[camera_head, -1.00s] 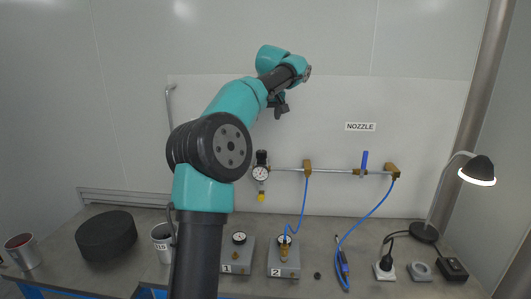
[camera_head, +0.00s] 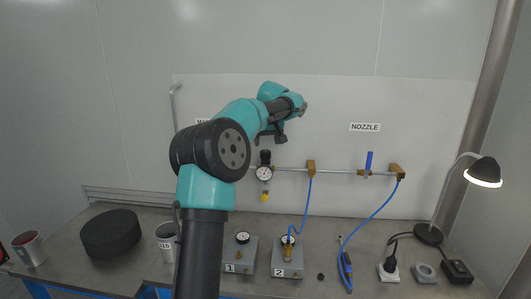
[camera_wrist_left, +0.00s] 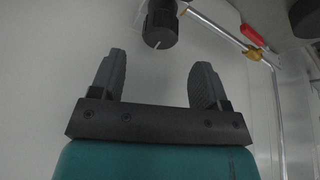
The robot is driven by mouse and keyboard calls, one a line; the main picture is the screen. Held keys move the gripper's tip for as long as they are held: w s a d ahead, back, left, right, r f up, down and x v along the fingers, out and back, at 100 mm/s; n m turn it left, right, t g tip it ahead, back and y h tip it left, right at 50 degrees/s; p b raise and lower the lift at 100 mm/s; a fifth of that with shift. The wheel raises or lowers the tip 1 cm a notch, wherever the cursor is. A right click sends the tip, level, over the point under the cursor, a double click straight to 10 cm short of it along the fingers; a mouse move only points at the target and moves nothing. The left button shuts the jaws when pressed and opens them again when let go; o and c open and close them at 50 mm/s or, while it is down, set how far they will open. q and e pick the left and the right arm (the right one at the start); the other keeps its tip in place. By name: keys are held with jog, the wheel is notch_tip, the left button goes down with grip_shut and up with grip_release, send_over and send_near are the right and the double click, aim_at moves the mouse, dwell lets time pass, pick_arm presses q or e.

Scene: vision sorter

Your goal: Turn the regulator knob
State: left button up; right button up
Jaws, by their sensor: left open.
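The regulator knob (camera_head: 265,156) is black and sits on top of the regulator on the wall pipe. Its round white gauge (camera_head: 264,174) faces out below it, with a yellow tip underneath. My left gripper (camera_head: 272,137) is just above the knob in the head view, partly hidden by my own wrist. In the left wrist view, my left gripper (camera_wrist_left: 157,78) shows two dark fingers spread apart with nothing between them. The black knob (camera_wrist_left: 160,26) with a pale mark lies beyond the fingertips, roughly centred between them and apart from them. My right gripper is not in view.
A metal pipe (camera_head: 335,172) runs right from the regulator to a blue-handled valve (camera_head: 368,162) and blue hoses (camera_head: 369,216). A red handle (camera_wrist_left: 253,36) shows in the left wrist view. The bench below holds numbered boxes (camera_head: 287,258), a black disc (camera_head: 110,233) and a lamp (camera_head: 484,172).

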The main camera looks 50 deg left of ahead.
aim_at(265, 151)
pick_arm(q)
jog(key=x, duration=0.6)
jog(key=shift+f, duration=0.1)
jog(key=c, duration=0.9)
jog(key=shift+m, duration=0.7)
jog(key=shift+t, duration=0.3)
